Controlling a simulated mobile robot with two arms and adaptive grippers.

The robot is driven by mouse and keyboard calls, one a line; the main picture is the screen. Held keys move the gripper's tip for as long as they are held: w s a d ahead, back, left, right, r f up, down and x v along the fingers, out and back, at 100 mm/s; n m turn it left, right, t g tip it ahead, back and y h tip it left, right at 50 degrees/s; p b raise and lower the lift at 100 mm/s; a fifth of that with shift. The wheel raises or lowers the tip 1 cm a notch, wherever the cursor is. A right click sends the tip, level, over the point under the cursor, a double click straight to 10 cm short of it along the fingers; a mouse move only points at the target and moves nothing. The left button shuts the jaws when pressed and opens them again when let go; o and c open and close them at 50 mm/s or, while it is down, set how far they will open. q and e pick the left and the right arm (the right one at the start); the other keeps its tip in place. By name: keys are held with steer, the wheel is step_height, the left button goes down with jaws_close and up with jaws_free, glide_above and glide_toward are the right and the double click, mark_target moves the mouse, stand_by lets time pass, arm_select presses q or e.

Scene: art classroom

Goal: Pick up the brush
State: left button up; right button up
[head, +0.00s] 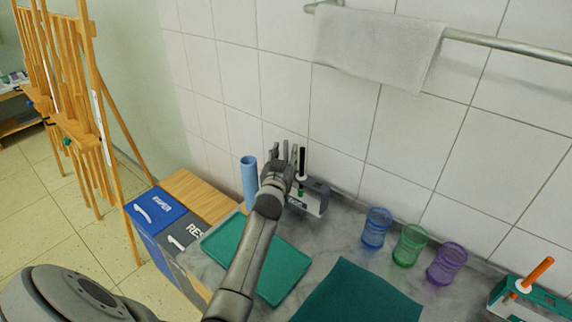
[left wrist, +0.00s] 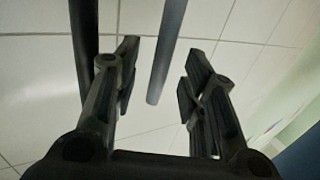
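A black-handled brush (head: 302,160) with a green band stands upright in a grey holder (head: 315,198) by the tiled wall. My left gripper (head: 284,152) is just left of it in the head view, fingers spread. In the left wrist view my left gripper (left wrist: 160,62) is open, with nothing touching both fingers. A dark rod (left wrist: 84,35), probably the brush handle, shows beside the left finger there. A blue-grey cylinder (left wrist: 167,45) shows between the fingers; I cannot tell its depth. My right gripper is not in view.
A blue cylinder (head: 249,183) stands left of my gripper. A teal tray (head: 292,255) and dark green mat (head: 358,296) lie in front. Blue (head: 376,228), green (head: 409,245) and purple (head: 446,264) cups stand right. An orange-handled tool (head: 538,272) sits in a green holder.

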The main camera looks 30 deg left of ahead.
arm_select(q)
steer(key=shift+x, duration=0.85)
steer(key=shift+w, duration=0.1)
steer(key=shift+c, duration=0.5)
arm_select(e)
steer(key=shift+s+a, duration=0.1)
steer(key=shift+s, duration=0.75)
arm_select(q)
jaws_close()
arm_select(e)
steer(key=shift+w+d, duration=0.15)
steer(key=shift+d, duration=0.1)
